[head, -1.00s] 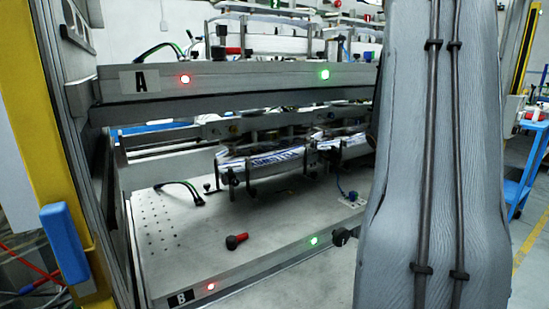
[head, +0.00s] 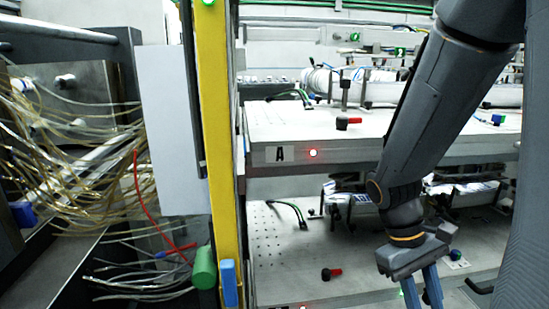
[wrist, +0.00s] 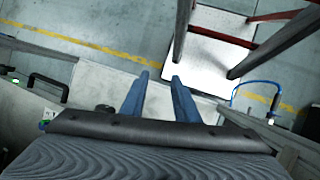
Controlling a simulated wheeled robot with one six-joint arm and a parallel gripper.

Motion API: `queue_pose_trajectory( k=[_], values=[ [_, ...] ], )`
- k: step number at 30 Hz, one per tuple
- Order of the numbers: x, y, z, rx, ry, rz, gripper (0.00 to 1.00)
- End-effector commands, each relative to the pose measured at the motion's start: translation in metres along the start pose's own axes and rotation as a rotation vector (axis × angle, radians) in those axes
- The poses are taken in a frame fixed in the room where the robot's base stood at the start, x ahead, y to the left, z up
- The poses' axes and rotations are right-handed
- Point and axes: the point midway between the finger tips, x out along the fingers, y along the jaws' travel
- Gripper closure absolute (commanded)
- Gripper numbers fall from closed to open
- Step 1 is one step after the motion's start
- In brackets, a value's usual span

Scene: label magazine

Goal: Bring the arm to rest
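My gripper (head: 428,288) hangs from my grey arm (head: 440,100) at the lower right of the head view, pointing down in front of the lower shelf. Its blue fingers run to the bottom edge, so the tips may be cut off there. In the wrist view the two blue fingers (wrist: 161,78) stand apart with nothing between them. The floor and a pale panel lie beyond them.
Shelf A (head: 350,152), with a red light, stands behind my arm, above a perforated lower shelf (head: 290,250). A yellow post (head: 222,150) stands left of the shelves, beside a tangle of hoses (head: 70,150). A yellow floor line (wrist: 75,40) crosses open floor.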

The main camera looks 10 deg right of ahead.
Motion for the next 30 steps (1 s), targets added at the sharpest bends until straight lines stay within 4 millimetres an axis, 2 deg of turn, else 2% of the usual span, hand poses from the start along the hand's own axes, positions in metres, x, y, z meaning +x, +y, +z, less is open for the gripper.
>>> queue_pose_trajectory(
  k=[1, 8, 12, 21, 26, 30],
  values=[
    [-0.015, -0.009, 0.006, 0.009, 0.024, -0.002, 0.72],
    [-0.065, -0.048, 0.01, 0.071, 0.165, -0.053, 0.72],
    [-0.102, -0.068, 0.011, 0.098, 0.274, -0.104, 0.72],
    [-0.182, -0.093, 0.01, 0.141, 0.508, -0.2, 0.72],
    [-0.203, -0.098, 0.008, 0.157, 0.573, -0.223, 0.72],
    [-0.202, -0.1, 0.003, 0.159, 0.584, -0.227, 0.72]
  ],
)
